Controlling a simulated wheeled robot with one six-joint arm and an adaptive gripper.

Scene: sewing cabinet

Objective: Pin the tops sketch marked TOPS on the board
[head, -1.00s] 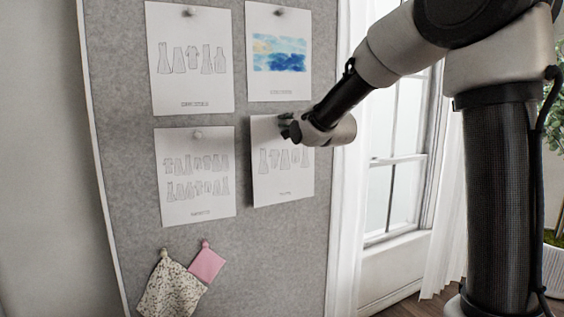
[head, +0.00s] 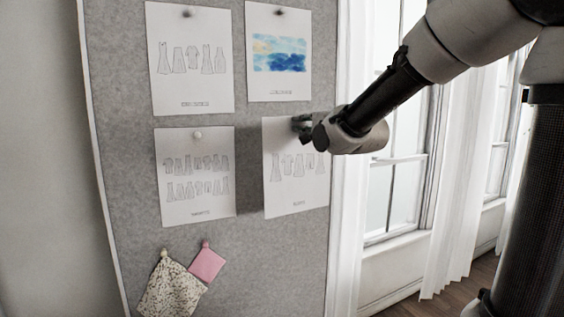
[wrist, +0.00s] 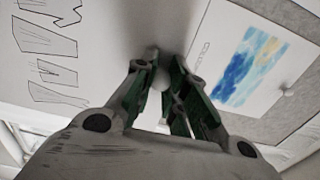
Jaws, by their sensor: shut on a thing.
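A white sheet (head: 295,188) with a row of garment outlines is held in front of the board's right side in the head view; its short caption is too blurred to read. My gripper (head: 303,124) is at its top edge. In the wrist view my gripper (wrist: 160,78) is shut at the sheet (wrist: 62,50), around a small pale round pin head. The sheet hangs nearly upright, apart from the grey felt board (head: 205,278), with a shadow on the felt to its left. The sheet's top right corner is behind my gripper.
Pinned on the board are a garment sheet (head: 192,85), a blue watercolour sheet (head: 279,84), a two-row garment sheet (head: 197,208), a speckled swatch (head: 170,291) and a pink swatch (head: 206,262). Bare felt lies below the held sheet. A window with white curtains (head: 455,200) is at right.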

